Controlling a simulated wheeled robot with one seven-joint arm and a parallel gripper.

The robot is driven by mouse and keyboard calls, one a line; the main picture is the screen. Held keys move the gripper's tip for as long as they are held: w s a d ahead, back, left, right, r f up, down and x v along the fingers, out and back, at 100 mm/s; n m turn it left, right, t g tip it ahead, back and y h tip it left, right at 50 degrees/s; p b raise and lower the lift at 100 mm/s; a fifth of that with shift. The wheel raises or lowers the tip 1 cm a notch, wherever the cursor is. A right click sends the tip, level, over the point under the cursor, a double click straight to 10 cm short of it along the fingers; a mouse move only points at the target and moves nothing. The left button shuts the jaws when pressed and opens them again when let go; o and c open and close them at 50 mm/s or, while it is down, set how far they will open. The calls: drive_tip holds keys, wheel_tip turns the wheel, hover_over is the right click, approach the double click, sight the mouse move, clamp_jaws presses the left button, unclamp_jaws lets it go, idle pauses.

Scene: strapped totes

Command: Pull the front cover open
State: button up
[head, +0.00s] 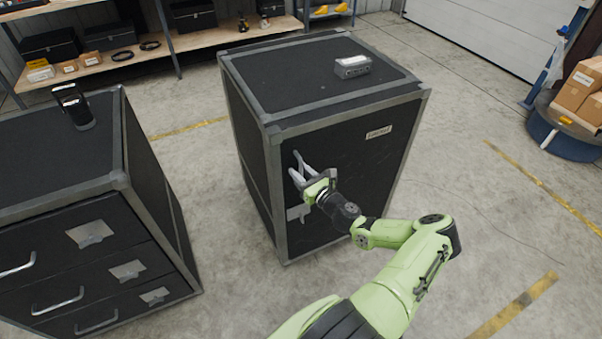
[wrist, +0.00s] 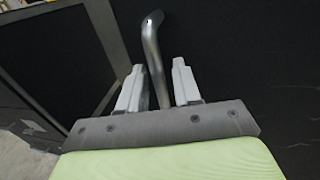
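The tall black case (head: 250,165) with grey metal edges stands in the middle of the head view. Its front cover (head: 365,165) looks flush with the frame, with a white label near the top right. A grey bar handle (wrist: 152,50) on the cover shows in the wrist view. My gripper (head: 302,172) is at the left part of the cover; in the wrist view its two fingers (wrist: 158,85) stand on either side of the handle. A gap shows between the handle and the right finger; the left finger is close to it. A grey latch plate (head: 298,212) lies below my gripper.
A black drawer case (head: 60,200) with a dark device (head: 73,106) on top stands at the left. A small grey box (head: 352,67) lies on the tall case. Shelves (head: 205,38) stand behind, and a blue drum with cartons (head: 565,130) at the right. Floor is clear at front right.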

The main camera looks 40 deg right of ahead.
drive_tip(key=shift+c, duration=0.3)
clamp_jaws()
drive_tip(key=shift+s, duration=0.15)
